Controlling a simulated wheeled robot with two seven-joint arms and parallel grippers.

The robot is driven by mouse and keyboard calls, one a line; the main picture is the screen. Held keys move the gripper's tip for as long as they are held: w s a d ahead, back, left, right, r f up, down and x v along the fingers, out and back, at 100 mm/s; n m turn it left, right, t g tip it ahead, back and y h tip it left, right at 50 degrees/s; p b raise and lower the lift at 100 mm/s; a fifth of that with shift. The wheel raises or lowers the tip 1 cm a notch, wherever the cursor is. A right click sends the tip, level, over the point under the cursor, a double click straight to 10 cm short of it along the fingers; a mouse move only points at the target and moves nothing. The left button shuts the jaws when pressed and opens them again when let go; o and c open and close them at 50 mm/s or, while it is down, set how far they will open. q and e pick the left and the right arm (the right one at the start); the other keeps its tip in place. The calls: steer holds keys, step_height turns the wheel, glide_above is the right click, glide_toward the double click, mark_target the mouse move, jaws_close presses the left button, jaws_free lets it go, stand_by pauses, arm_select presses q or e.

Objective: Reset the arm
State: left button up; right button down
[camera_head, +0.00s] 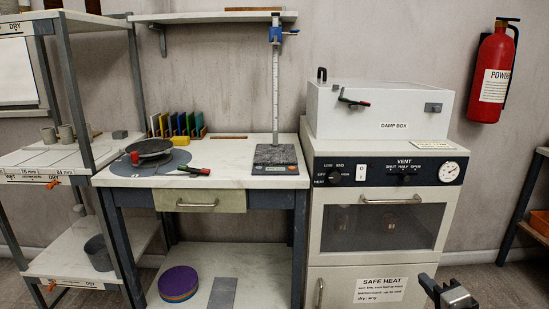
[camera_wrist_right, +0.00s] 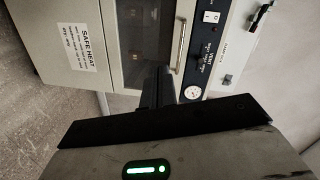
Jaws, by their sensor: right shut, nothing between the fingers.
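My right gripper (camera_head: 450,295) shows at the bottom right of the head view, in front of the lower part of the white oven (camera_head: 330,245). It is shut and empty. In the right wrist view its dark fingers (camera_wrist_right: 158,88) are together, pointing toward the oven front (camera_wrist_right: 120,20), apart from it as far as I can tell. My left gripper is not in either view.
A workbench (camera_head: 240,182) with a wheel disc, coloured tools and a height gauge (camera_head: 275,100) stands left of the oven. A damp box (camera_head: 400,105) sits on the oven. A shelf rack (camera_head: 70,180) is at the left. A fire extinguisher (camera_head: 492,75) hangs at the right.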

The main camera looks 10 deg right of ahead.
arm_select(q)
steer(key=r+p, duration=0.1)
steer(key=p, duration=0.1)
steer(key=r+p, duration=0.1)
steer(key=p, duration=0.1)
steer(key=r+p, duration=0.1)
steer(key=p, duration=0.2)
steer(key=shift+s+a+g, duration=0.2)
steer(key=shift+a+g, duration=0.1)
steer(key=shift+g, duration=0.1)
arm_select(e)
steer(key=s+a+f+n+g+y, duration=0.1)
steer(key=s+a+n+g+y, duration=0.1)
steer(key=s+a+n, duration=0.6)
steer(key=s+a+f+n+g+y, duration=0.1)
steer(key=s+a+f+n+g, duration=0.1)
steer(key=s+a+n, duration=0.7)
steer(key=s+a+g, duration=0.1)
steer(key=s+a, duration=0.2)
steer(key=a, duration=0.4)
steer(key=shift+s+f+g+y, duration=0.25)
steer(key=shift+s+g+y, duration=0.15)
steer(key=shift+a, duration=0.1)
